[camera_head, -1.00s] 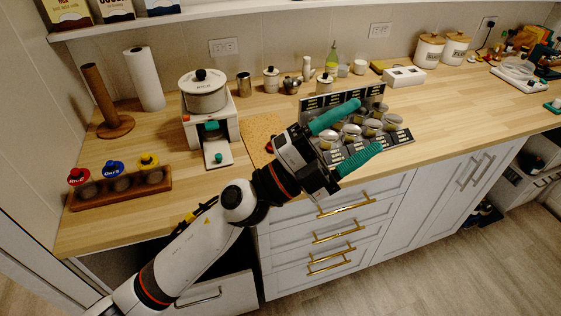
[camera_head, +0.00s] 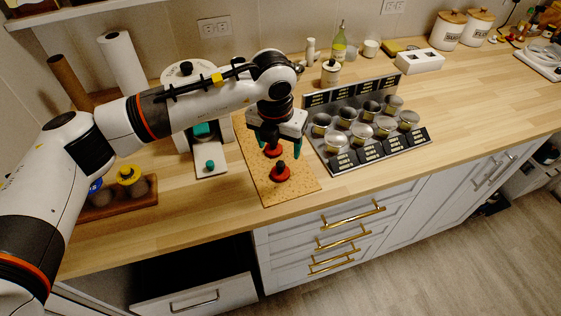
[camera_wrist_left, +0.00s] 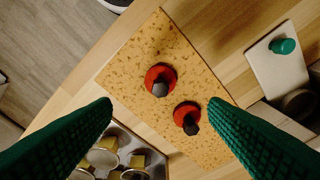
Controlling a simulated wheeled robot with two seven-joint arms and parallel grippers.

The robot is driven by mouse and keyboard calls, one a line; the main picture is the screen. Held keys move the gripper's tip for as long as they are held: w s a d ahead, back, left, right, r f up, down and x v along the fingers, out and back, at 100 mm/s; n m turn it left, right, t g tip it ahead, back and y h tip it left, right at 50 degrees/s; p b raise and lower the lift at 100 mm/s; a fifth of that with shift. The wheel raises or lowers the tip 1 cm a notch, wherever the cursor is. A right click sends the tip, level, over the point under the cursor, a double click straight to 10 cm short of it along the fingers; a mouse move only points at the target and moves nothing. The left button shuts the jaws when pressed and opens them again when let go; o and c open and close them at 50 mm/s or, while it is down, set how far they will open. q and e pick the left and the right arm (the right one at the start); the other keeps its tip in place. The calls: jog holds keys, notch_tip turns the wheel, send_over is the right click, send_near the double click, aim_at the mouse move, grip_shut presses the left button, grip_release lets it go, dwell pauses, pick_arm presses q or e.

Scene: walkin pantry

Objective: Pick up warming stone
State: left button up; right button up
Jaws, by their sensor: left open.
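Two red discs with black knobs stand on a speckled cork board (camera_head: 262,185). One red disc (camera_head: 281,173) is nearer the counter's front edge, and the other (camera_head: 272,150) is behind it, between my fingers in the head view. In the left wrist view they show as the upper red disc (camera_wrist_left: 160,74) and lower red disc (camera_wrist_left: 187,114). Nothing is labelled as the warming stone, so I cannot tell which thing it is. My left gripper (camera_head: 274,152) points down over the board, open and empty; its teal fingers are spread (camera_wrist_left: 160,104). My right gripper is out of view.
A stepped rack (camera_head: 370,145) of lidded jars stands right of the board. A white slab with a teal knob (camera_head: 210,165) is to its left. A wooden holder (camera_head: 122,198) with coloured-lidded jars is at front left.

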aim_at(280, 163)
pick_arm(q)
jog(key=f, duration=0.2)
jog(key=f+p, duration=0.1)
jog(key=shift+w+d+f, duration=0.1)
jog(key=shift+d+f, duration=0.1)
jog(key=shift+f, duration=0.15)
jog(key=shift+w+f, duration=0.2)
jog(key=shift+f, duration=0.1)
jog(key=shift+a+f+p, duration=0.1)
jog(key=shift+f+p, duration=0.75)
notch_tip(280, 163, down, 2)
jog(key=shift+w+f+p, duration=0.1)
jog(key=shift+f+p, duration=0.1)
jog(key=shift+p, duration=0.15)
jog(key=shift+w+f, duration=0.1)
jog(key=shift+f, duration=0.4)
jog(key=c, duration=1.1)
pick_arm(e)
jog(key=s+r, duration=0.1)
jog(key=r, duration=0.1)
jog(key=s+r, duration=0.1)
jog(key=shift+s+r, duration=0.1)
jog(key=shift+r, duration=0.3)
pick_arm(q)
jog(key=shift+w, duration=0.1)
